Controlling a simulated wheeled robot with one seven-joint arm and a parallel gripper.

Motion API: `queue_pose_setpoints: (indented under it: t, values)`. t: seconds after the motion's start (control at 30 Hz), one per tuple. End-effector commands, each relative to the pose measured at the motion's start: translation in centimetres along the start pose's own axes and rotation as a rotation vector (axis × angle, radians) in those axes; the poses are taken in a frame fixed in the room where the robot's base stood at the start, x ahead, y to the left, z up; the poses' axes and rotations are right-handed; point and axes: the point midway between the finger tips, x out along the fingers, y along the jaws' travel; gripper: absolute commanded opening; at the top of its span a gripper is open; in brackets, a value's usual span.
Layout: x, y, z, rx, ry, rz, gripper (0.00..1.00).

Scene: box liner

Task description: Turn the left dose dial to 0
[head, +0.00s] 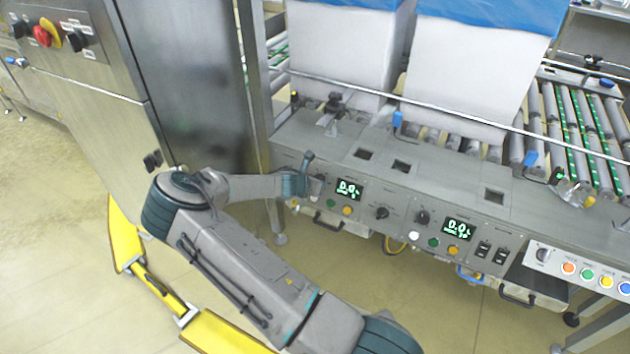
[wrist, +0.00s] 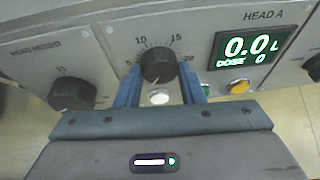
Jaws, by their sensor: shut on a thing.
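The left dose dial (wrist: 158,66) is a black knob on the grey control panel, with a printed scale showing 10, 15 and 20 around it. My gripper (wrist: 160,88) has its blue fingers on both sides of this knob and is shut on it. In the head view my gripper (head: 305,184) reaches the panel's left end and hides the knob. The display (wrist: 248,47) right of the dial, under "HEAD A", reads 0.0 L and DOSE 0; it also shows in the head view (head: 348,189). The dial's pointer mark cannot be made out.
Another black knob (wrist: 72,93) is left of the dial. A white button (wrist: 159,97) lies just below the dial, and a yellow button (wrist: 238,87) is under the display. A second display (head: 457,228) with its own knob (head: 422,217) is further right. Open floor lies in front.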

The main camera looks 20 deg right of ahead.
Motion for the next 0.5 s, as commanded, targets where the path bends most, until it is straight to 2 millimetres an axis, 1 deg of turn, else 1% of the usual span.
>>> queue_pose_setpoints:
  t: [0.47,0.5]
  values:
    - [0.06,-0.13,-0.22,-0.016,0.002,-0.008,0.12]
    - [0.07,-0.13,-0.22,-0.016,0.002,-0.008,0.38]
